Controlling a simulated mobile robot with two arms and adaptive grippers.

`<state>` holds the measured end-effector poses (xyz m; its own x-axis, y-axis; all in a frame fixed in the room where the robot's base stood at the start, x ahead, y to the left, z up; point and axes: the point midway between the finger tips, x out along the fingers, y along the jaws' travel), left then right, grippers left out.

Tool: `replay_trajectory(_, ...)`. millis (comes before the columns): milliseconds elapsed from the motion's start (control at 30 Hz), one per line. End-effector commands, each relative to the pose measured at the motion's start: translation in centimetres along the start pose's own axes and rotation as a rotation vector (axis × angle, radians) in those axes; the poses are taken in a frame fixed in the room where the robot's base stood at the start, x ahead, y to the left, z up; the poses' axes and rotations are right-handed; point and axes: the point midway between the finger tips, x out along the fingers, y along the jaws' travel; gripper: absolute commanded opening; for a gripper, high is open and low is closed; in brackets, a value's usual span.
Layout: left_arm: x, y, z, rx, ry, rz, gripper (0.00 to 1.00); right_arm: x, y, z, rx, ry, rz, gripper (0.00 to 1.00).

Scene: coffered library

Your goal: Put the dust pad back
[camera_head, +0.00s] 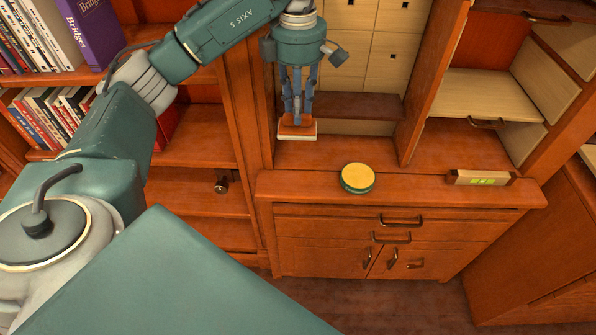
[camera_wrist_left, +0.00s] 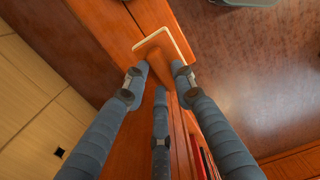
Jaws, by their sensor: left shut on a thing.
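My left gripper (camera_head: 297,118) hangs pointing down over the left part of the cabinet ledge. It is shut on the dust pad (camera_head: 297,131), an orange-brown block with a pale cream layer along its lower edge. In the left wrist view the pad (camera_wrist_left: 165,48) sits between the fingertips of the gripper (camera_wrist_left: 158,75), with its pale rim facing away. The pad appears to be held above the ledge, though the exact gap is hard to tell. My right gripper is in neither view.
Pale drawers (camera_head: 385,45) rise behind. Bookshelves (camera_head: 195,135) are at left. The ledge between tin and box is clear.

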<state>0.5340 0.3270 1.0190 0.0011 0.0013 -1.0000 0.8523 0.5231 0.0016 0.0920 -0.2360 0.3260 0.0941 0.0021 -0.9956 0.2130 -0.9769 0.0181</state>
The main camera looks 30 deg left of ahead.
Motion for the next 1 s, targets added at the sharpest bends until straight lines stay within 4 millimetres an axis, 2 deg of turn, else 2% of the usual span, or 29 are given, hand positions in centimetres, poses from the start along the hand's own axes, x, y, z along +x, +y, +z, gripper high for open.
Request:
replay_trajectory(100,3.1,-0.2,0.0,0.002,0.002,-0.009,0.05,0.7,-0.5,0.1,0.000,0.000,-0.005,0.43)
replay_trajectory(500,12.8,-0.2,0.0,-0.001,0.001,-0.005,0.05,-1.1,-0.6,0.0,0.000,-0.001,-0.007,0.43)
replay_trajectory(600,14.2,-0.1,0.0,0.000,-0.001,-0.003,0.05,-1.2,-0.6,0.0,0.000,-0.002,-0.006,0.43)
replay_trajectory(833,15.9,-0.1,0.0,0.000,0.000,-0.003,0.05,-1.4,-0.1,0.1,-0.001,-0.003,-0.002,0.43)
replay_trajectory(1000,18.3,-0.2,0.0,0.000,0.001,-0.004,0.05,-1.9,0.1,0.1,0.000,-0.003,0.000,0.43)
